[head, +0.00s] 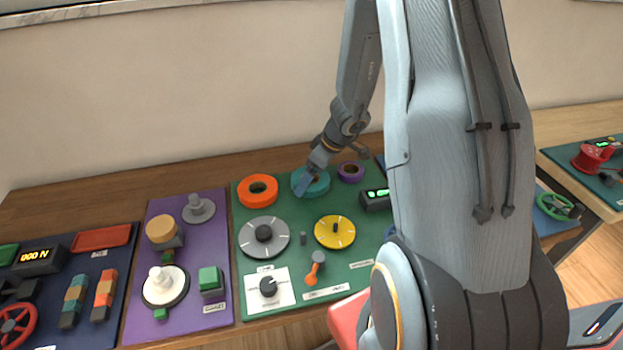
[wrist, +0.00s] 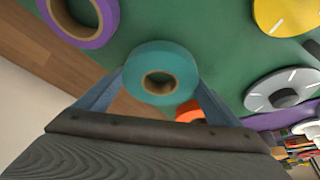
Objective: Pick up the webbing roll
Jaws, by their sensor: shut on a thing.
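Three rolls are at the back of the green board: an orange roll (head: 257,188), a teal roll (head: 318,185) and a purple roll (head: 351,171). No readable label shows which is the webbing roll. My gripper (head: 308,187) reaches down at the teal roll. In the wrist view, the blue fingers of my gripper (wrist: 161,80) are on either side of the teal roll (wrist: 162,57), shut on its outer rim. Its brown core faces the camera. The purple roll (wrist: 80,18) is apart at upper left. I cannot tell whether the teal roll touches the board.
The green board (head: 290,245) also bears a grey dial (head: 264,240), a yellow dial (head: 335,232), an orange lever (head: 314,269) and a dark display box (head: 375,199). A purple board (head: 215,250) with knobs lies to its left. Bare wooden table (head: 100,198) shows behind the boards.

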